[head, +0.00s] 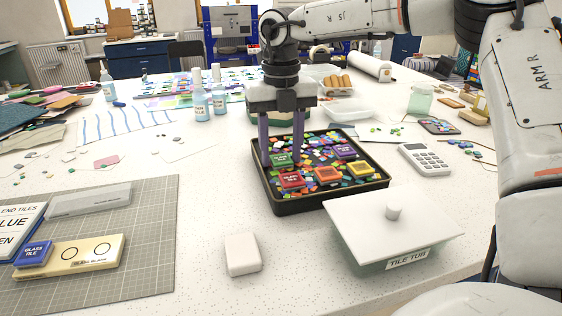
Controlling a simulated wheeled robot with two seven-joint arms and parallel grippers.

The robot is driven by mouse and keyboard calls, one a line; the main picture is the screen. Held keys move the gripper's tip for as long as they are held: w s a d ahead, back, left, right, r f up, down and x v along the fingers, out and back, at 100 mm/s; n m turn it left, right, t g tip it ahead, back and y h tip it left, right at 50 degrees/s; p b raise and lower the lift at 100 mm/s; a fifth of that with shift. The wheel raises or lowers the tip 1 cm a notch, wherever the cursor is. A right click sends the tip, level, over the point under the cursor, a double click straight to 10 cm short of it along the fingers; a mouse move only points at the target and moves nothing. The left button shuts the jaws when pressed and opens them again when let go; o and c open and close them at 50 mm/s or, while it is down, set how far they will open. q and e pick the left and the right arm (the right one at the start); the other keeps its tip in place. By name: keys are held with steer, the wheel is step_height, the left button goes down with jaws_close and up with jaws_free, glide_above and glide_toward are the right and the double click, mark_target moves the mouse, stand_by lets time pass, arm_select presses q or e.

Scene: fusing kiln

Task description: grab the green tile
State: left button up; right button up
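The green tile (281,159) lies at the back left of a black tray (318,203) full of coloured glass chips. My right gripper (282,160) points straight down over it, with its two purple fingers apart. One finger is left of the tile and the other right of it, with a small gap showing. A red tile (291,181), two orange tiles (328,175) and a purple tile (345,152) also lie in the tray. My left gripper is out of view.
A lidded tile tub (390,225) stands in front of the tray. A white block (242,255) lies at the front. A blue tile (33,254) sits on a cream blank (85,255) on the cutting mat (150,230). A calculator (424,159) is to the right.

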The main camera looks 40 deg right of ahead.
steer(key=c, duration=0.7)
steer(key=shift+c, duration=0.2)
